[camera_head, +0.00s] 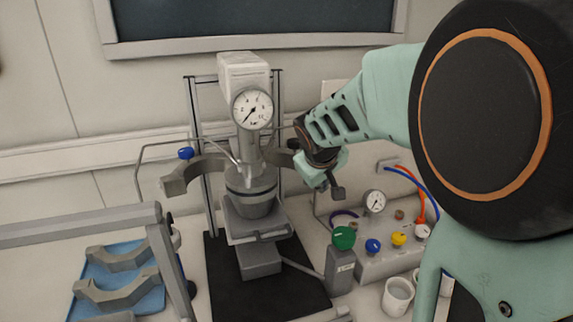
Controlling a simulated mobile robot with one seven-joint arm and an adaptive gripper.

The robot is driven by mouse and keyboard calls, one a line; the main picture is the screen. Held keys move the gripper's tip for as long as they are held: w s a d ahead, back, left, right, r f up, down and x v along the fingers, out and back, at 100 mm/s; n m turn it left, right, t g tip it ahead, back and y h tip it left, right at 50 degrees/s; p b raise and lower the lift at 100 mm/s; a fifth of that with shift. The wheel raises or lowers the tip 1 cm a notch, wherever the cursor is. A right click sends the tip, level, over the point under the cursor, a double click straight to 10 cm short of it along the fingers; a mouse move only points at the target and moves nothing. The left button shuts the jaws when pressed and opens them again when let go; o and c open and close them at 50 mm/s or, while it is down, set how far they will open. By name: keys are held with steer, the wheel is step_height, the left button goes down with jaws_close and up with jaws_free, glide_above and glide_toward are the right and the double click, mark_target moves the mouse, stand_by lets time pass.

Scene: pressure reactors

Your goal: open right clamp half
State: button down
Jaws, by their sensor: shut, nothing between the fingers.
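The pressure reactor (251,204) stands in the middle, with a round gauge (252,107) above its head. The left clamp half (188,173), a grey curved piece, is swung out to the left of the reactor head. The right clamp half (279,157) shows as a dark grey curved piece to the right of the head; its outer end is hidden behind my gripper. My gripper (331,188) is shut and empty, just right of the right clamp half and pointing down. I cannot tell whether it touches the clamp half.
A blue tray (150,303) at the lower left holds grey clamp pieces (118,258). A grey frame bar (80,227) crosses there. A control box (378,262) with coloured knobs and a white cup (397,295) stand at the right. A green-knobbed valve (343,238) stands close below my gripper.

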steer(key=w+d+p, duration=0.2)
steer(key=w+d, duration=0.2)
steer(key=w, duration=0.4)
steer(key=shift+r, duration=0.1)
stand_by(0.4)
